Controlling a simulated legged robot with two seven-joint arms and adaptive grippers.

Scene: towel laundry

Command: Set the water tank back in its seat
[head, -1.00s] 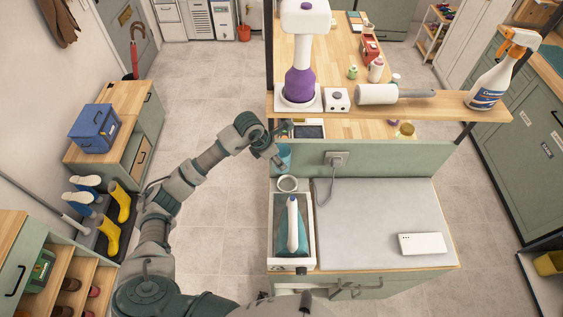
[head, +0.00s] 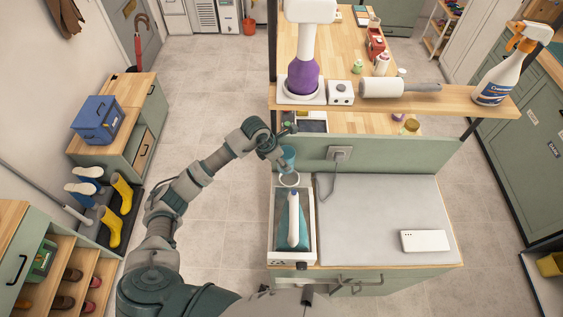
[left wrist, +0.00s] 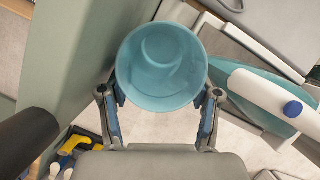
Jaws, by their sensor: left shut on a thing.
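The water tank (head: 288,155) is a teal, open-topped cup; it also fills the upper middle of the left wrist view (left wrist: 160,65). My left gripper (left wrist: 162,100) is shut on it, with one finger on each side. In the head view that gripper (head: 282,158) is partly hidden beside the tank. The tank is upright, just behind a pale round ring (head: 289,180), which looks like its seat, at the back end of the white iron station (head: 309,240). I cannot tell whether they touch. My right gripper is not in view.
A white and teal iron (head: 293,220) rests in the station, close to the tank's right in the left wrist view (left wrist: 262,97). The green back panel (head: 400,155) with a socket stands behind.

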